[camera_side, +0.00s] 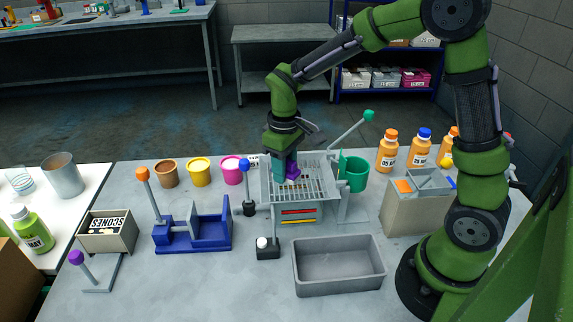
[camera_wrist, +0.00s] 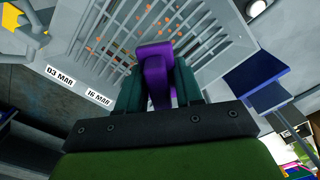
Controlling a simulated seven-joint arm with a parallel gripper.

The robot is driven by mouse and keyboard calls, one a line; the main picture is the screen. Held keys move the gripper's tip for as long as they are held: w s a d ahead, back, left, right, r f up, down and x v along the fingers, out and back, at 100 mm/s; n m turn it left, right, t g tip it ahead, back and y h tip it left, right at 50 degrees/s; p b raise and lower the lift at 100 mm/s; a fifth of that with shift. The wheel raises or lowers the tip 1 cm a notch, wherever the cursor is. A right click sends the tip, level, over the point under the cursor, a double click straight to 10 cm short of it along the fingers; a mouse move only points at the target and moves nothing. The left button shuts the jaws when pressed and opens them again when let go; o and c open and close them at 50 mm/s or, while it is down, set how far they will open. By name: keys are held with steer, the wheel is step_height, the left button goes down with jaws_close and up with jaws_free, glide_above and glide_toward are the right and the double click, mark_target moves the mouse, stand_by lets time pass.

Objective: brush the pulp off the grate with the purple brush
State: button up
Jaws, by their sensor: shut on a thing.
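The purple brush (camera_wrist: 156,72) is held between the fingers of my gripper (camera_wrist: 157,88), which is shut on it. In the side view a bit of the purple brush (camera_side: 292,171) shows at my gripper (camera_side: 285,168), over the grate (camera_side: 318,183). The grate (camera_wrist: 215,47) has parallel bars, and orange pulp bits (camera_wrist: 149,22) are scattered on it in the wrist view, mostly beyond the brush. The brush's bristles are hidden, so I cannot tell whether they touch the bars.
A grey bin (camera_side: 339,283) stands in front of the grate machine. A green cup (camera_side: 354,174) and orange bottles (camera_side: 387,151) are to its right. A blue fixture (camera_side: 193,235) with an orange-knobbed lever is to the left.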

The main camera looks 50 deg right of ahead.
mark_target(313, 184)
steer(key=s+d, duration=0.4)
steer(key=shift+s, duration=0.25)
steer(key=shift+s+a, duration=0.3)
steer(key=shift+a, duration=0.25)
steer(key=shift+w+a, duration=2.45)
steer(key=shift+s+a, duration=0.5)
steer(key=shift+a, duration=0.05)
steer(key=shift+s+d, duration=2.65)
steer(key=shift+s, duration=0.05)
step_height(313, 184, up, 8)
steer(key=shift+r, duration=0.15)
steer(key=shift+w+a, duration=0.1)
